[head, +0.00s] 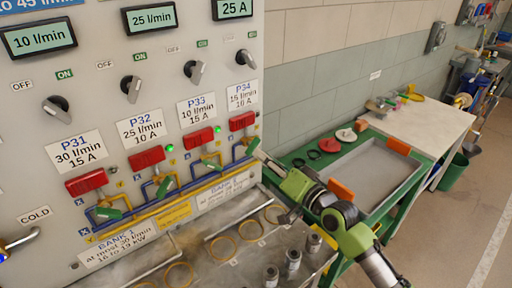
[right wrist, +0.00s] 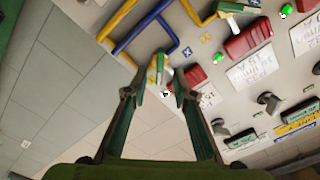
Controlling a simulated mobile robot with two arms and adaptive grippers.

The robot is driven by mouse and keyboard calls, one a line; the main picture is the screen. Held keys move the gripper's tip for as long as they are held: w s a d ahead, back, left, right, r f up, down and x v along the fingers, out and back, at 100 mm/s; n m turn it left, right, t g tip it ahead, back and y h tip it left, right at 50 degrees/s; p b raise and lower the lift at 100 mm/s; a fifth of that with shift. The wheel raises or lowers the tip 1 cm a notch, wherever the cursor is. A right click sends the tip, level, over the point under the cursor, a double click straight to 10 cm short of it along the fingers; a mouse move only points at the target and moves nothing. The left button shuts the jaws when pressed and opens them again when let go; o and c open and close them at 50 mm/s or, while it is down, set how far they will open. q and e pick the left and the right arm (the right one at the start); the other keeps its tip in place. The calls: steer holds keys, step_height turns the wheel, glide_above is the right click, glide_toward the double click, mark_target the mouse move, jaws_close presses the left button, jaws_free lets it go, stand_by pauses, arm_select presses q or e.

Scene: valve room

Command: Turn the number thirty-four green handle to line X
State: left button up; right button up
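The P34 green handle (head: 252,147) is on the wall panel at the right end of the row, below a red block (head: 241,121) and the P34 label (head: 242,95). Blue and yellow pipes run to it. My right gripper (head: 261,156) is close to this handle in the head view. In the right wrist view the gripper (right wrist: 154,94) is open, with its fingers on either side of the green handle (right wrist: 158,66), near the tips. I cannot tell whether they touch it. A blue X tag (right wrist: 187,51) shows nearby. My left gripper is out of view.
Other green handles sit to the left under P33 (head: 211,165), P32 (head: 165,187) and P31 (head: 108,213). A ledge with rings (head: 250,230) and metal cylinders (head: 293,258) lies below. A green-framed table (head: 372,175) stands to the right.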

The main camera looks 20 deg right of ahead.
mark_target(252, 146)
steer(key=x, duration=0.4)
steer(key=shift+w+p, duration=0.2)
steer(key=shift+p, duration=0.1)
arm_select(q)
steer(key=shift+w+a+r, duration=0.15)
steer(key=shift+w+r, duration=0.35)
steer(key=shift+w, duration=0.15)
arm_select(e)
jaws_close()
